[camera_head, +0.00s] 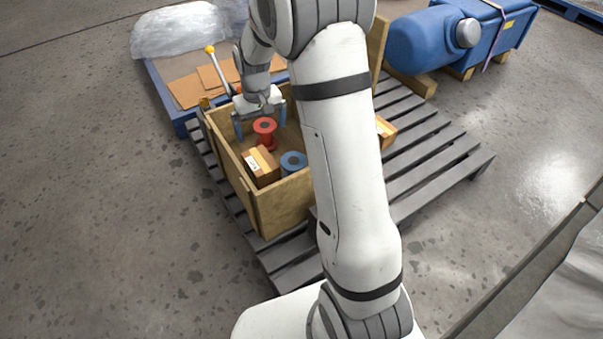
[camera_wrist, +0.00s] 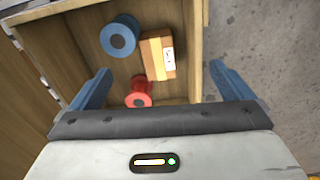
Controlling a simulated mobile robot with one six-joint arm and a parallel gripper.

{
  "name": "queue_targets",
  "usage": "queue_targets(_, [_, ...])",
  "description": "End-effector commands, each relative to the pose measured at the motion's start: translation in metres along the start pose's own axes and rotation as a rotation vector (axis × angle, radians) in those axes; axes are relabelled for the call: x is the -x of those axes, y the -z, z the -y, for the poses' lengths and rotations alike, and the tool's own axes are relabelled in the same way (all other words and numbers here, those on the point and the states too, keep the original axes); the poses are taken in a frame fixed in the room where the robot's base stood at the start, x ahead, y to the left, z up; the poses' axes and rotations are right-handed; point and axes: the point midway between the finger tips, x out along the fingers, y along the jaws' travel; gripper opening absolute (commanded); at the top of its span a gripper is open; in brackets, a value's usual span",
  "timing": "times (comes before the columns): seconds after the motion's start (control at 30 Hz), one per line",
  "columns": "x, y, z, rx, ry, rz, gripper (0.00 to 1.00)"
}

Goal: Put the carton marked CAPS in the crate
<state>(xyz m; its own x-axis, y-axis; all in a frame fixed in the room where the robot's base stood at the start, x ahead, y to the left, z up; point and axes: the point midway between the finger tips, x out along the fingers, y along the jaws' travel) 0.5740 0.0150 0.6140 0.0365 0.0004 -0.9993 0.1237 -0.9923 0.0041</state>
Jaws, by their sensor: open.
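The wooden crate (camera_head: 285,207) stands open on a grey pallet; its wall shows in the wrist view (camera_wrist: 196,45). A brown carton (camera_head: 261,165) with a white label lies inside it, and also shows in the wrist view (camera_wrist: 157,55). Another carton (camera_head: 386,131) is right of the crate, partly hidden behind my arm. I cannot read the marking on either, so I cannot tell which is CAPS. My gripper (camera_head: 259,117) is open and empty over the far end of the crate. Its two blue fingers (camera_wrist: 160,70) are spread wide in the wrist view.
A red spool (camera_head: 265,132) and a blue spool (camera_head: 293,163) stand in the crate beside the carton. A lever with a yellow knob (camera_head: 210,50) rises behind the crate's far left. Slats of the pallet (camera_head: 440,165) are bare at right. Blue machinery (camera_head: 425,40) stands behind.

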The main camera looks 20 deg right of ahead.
Motion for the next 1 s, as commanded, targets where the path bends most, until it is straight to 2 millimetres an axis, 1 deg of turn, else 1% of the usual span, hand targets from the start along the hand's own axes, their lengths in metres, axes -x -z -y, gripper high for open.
queue_targets(0.03, [0.016, -0.015, 0.002, -0.007, -0.001, -0.009, 1.00])
queue_targets(0.1, [0.034, -0.035, 0.004, -0.017, -0.002, -0.014, 1.00])
queue_targets(0.17, [0.047, -0.053, 0.007, -0.027, -0.002, -0.019, 1.00])
queue_targets(0.2, [0.055, -0.066, 0.008, -0.033, -0.002, -0.022, 1.00])
queue_targets(0.37, [0.082, -0.118, 0.015, -0.058, -0.003, -0.035, 1.00])
queue_targets(0.4, [0.088, -0.132, 0.016, -0.064, -0.003, -0.038, 1.00])
queue_targets(0.57, [0.102, -0.186, 0.023, -0.089, -0.003, -0.050, 1.00])
queue_targets(0.6, [0.104, -0.199, 0.024, -0.094, -0.004, -0.053, 1.00])
queue_targets(0.7, [0.106, -0.227, 0.028, -0.108, -0.004, -0.058, 1.00])
queue_targets(0.8, [0.106, -0.246, 0.030, -0.117, -0.004, -0.062, 1.00])
queue_targets(0.87, [0.106, -0.255, 0.019, -0.121, -0.004, -0.062, 1.00])
queue_targets(1.0, [0.105, -0.264, 0.017, -0.128, -0.004, -0.063, 1.00])
